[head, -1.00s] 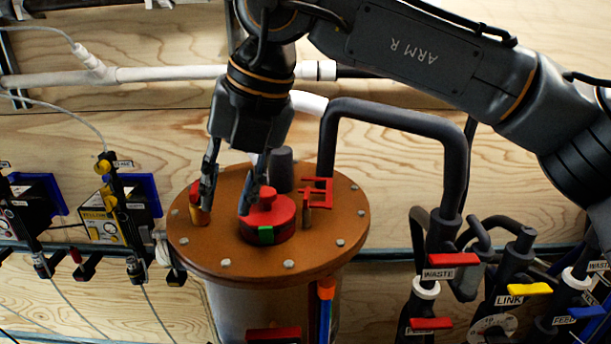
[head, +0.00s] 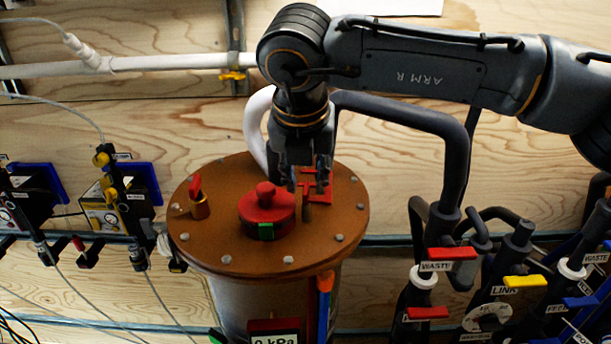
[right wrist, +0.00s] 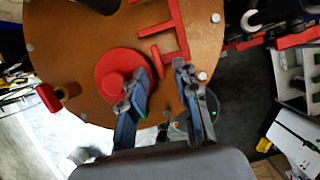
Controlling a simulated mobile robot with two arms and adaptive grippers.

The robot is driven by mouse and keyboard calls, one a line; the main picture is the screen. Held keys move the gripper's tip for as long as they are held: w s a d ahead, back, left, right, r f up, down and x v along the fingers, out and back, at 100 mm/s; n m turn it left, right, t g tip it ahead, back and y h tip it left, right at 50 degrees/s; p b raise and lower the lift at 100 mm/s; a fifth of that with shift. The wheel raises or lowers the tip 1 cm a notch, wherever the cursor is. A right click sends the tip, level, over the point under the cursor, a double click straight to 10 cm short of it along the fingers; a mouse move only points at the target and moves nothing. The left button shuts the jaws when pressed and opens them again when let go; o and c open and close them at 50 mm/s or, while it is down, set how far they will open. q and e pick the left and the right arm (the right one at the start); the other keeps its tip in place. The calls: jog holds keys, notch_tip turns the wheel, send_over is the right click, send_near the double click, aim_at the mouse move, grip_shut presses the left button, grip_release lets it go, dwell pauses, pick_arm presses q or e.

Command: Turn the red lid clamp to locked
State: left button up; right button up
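A round brown lid (head: 225,245) with bolts around its rim tops a metal vessel. A round red knob (head: 266,207) with a green mark on its front sits near the lid's middle. To its right stands a red bracket-shaped piece (head: 325,192) by a brass post, partly behind my gripper; I cannot tell which red part is the clamp. My right gripper (head: 308,180) is over the lid's right back, by the bracket. In the right wrist view its fingers (right wrist: 163,78) are apart and empty, one overlapping the knob (right wrist: 120,72), with the bracket (right wrist: 172,35) beyond. My left gripper is out of view.
A small brass fitting with a red handle (head: 197,197) stands at the lid's left. A thick dark pipe (head: 453,175) curves down behind, on the right. Labelled valves with red, yellow and blue handles (head: 526,281) crowd the lower right. Gauges (head: 103,215) stand at left.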

jog(key=shift+x, duration=1.1)
grip_shut()
